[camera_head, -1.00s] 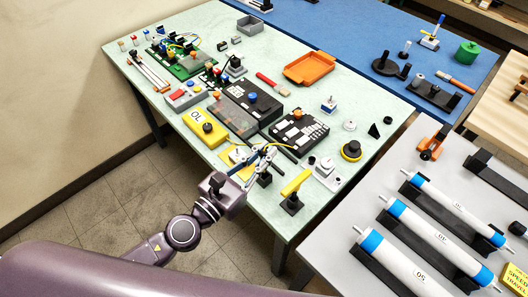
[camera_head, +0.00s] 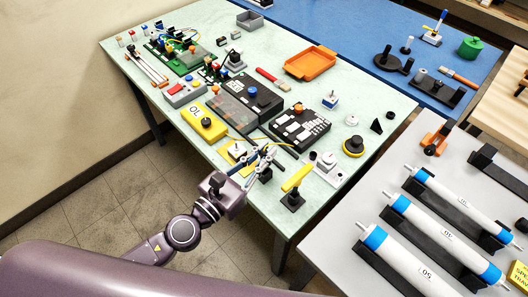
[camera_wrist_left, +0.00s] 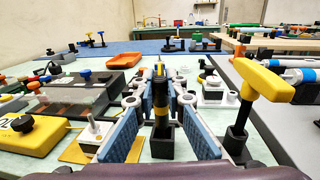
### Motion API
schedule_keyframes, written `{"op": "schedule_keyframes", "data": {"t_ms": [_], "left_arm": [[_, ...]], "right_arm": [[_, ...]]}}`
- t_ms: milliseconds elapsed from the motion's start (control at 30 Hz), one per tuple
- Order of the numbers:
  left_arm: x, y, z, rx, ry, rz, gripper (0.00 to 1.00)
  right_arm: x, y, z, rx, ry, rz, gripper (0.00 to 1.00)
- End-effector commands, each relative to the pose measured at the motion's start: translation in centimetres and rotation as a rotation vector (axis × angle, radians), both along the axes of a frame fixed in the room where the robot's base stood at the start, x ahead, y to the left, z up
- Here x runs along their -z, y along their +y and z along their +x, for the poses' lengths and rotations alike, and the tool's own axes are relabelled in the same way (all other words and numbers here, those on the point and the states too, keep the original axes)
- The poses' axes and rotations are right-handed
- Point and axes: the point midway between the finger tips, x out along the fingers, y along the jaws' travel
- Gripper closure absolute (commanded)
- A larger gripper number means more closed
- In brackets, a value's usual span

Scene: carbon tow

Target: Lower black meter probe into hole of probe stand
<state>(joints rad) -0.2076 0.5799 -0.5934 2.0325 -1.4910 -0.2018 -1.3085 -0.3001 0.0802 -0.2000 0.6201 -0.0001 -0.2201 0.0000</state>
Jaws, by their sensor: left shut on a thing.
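The black meter probe (camera_wrist_left: 160,92), with yellow bands, stands upright between the blue-padded fingers of my left gripper (camera_wrist_left: 160,100) in the left wrist view. That gripper (camera_head: 263,163) is shut on it at the table's front edge in the head view. I cannot tell whether the probe's lower end is inside the hole. My right gripper is not in view.
A yellow T-handled tool (camera_head: 297,178) stands close to the right of the gripper. A yellow pad with a white block (camera_head: 237,151) lies to its left. The black meter box (camera_head: 300,128) and a yellow box (camera_head: 203,123) are behind. An orange tray (camera_head: 310,64) stands farther back.

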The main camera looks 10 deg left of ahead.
Motion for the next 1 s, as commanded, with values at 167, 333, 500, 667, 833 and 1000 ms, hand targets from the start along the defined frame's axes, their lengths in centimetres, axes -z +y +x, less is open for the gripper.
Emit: {"op": "schedule_keyframes", "data": {"t_ms": [167,333,500,667,833,1000], "left_arm": [[0.6,0.0,0.0,0.000,0.000,0.000,1.00],[1.0,0.0,0.0,0.000,0.000,0.000,1.00],[1.4,0.0,0.0,0.000,0.000,0.000,1.00],[1.8,0.0,0.0,0.000,0.000,0.000,1.00],[2.3,0.0,0.0,0.000,0.000,0.000,1.00],[2.7,0.0,0.0,0.000,0.000,0.000,1.00]], "right_arm": [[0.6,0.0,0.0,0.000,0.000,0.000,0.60],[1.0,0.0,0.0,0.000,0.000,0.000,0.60],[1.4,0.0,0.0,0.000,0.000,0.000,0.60],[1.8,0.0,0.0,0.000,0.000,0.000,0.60],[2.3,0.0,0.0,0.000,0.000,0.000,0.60],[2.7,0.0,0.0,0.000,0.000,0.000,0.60]]}}
